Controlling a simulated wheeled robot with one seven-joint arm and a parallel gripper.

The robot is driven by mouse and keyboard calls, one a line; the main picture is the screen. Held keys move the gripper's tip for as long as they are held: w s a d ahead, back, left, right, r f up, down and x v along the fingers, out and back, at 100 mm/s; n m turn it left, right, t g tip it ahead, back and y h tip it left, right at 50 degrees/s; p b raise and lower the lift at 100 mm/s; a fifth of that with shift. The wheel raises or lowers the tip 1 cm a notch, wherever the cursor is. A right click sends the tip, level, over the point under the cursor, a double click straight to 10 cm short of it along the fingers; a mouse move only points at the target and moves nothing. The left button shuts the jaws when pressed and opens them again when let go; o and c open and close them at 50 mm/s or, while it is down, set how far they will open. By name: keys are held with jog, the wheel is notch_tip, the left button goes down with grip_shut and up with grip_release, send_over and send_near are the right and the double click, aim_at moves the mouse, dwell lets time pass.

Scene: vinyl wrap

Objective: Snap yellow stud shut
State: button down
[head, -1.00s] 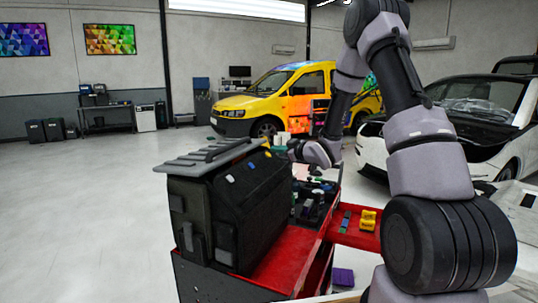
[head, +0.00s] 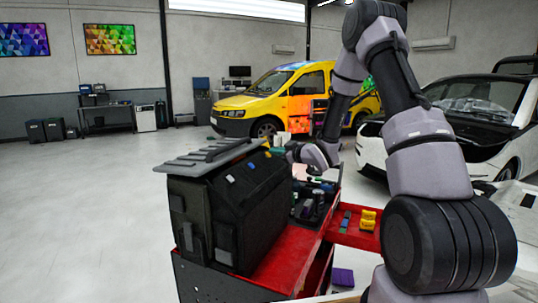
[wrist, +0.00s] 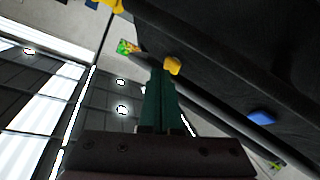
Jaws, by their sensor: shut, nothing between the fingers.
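The yellow stud (wrist: 172,66) is on the dark face of the case in the wrist view, just beyond and right of my fingertips. My gripper (wrist: 162,74) has its green fingers together, with nothing between them. The tips look very close to the stud; I cannot tell whether they touch it. In the head view the dark case (head: 215,225) stands upright on the red cart, and my gripper (head: 277,151) is at its far upper end. I cannot tell from either view whether the stud is snapped shut.
A blue stud (wrist: 262,118) sits further along the case's face. The red cart (head: 285,258) holds several tools beside the case and small yellow blocks (head: 368,220) on its right side. A yellow van (head: 265,105) stands behind. The floor on the left is clear.

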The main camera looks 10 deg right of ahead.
jog(key=shift+w+a+f, duration=0.15)
jog(key=shift+a+f, duration=0.05)
jog(key=shift+f, duration=0.15)
dwell(0.4)
jog(key=shift+r, duration=0.1)
jog(key=shift+s+d+r, duration=0.3)
jog(key=shift+d+r, duration=0.15)
jog(key=shift+r, duration=0.2)
jog(key=d+r, duration=0.1)
jog(key=s+r, duration=0.1)
jog(key=d+r, duration=0.1)
jog(key=shift+s+d+r, duration=0.35)
jog(key=shift+s+r, duration=0.05)
dwell(0.3)
